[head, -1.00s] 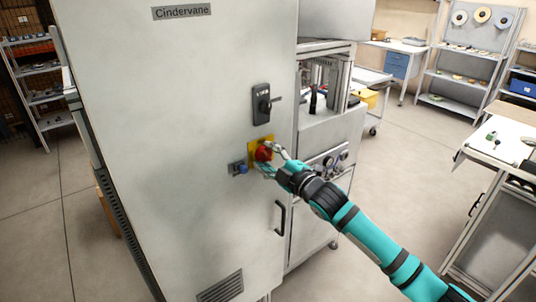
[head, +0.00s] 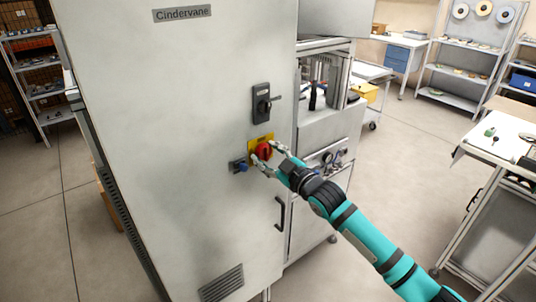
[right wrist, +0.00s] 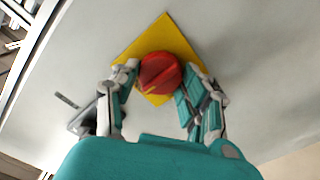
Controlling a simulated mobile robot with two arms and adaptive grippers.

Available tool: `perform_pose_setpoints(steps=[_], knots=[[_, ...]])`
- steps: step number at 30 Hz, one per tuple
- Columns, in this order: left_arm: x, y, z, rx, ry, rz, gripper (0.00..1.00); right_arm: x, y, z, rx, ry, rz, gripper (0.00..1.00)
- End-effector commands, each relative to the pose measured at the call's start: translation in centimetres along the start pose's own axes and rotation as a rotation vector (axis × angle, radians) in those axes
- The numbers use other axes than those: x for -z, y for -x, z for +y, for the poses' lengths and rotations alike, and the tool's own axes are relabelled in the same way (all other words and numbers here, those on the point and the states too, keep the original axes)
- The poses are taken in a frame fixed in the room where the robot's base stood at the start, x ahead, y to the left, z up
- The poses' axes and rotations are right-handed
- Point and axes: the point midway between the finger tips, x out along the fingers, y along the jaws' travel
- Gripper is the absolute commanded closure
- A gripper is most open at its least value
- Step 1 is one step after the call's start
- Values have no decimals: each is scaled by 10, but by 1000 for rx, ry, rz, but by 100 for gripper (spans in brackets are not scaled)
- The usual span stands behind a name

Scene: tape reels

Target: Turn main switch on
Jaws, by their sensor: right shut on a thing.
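The main switch is a round red rotary knob (head: 263,151) on a square yellow plate (head: 254,141), fixed to the front of a tall pale cabinet (head: 160,120). In the right wrist view the red knob (right wrist: 160,73) sits between my fingers, in front of the yellow plate (right wrist: 165,36). My right gripper (head: 269,154) is shut on the knob, one finger on each side of it. The knob's exact angle is hard to read. My left gripper is in neither view.
A black door handle (head: 280,214) is below. A white workbench (head: 510,135) stands at the right. The floor between is clear.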

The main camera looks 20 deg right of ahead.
Motion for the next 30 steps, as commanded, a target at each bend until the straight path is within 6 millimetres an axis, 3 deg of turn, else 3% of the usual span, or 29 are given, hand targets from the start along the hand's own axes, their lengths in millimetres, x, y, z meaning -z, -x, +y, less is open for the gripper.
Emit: perform_pose_setpoints(steps=[12,13,17,26,30], knots=[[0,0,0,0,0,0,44,-2,0,-1,2,-6,-4,88],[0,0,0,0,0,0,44,-2,0,-1,2,-6,-4,52],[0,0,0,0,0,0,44,-2,0,-1,1,-6,-3,35],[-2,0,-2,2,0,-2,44,-1,1,0,1,-5,-1,32],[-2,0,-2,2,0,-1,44,-2,12,-1,2,-5,-2,32]])
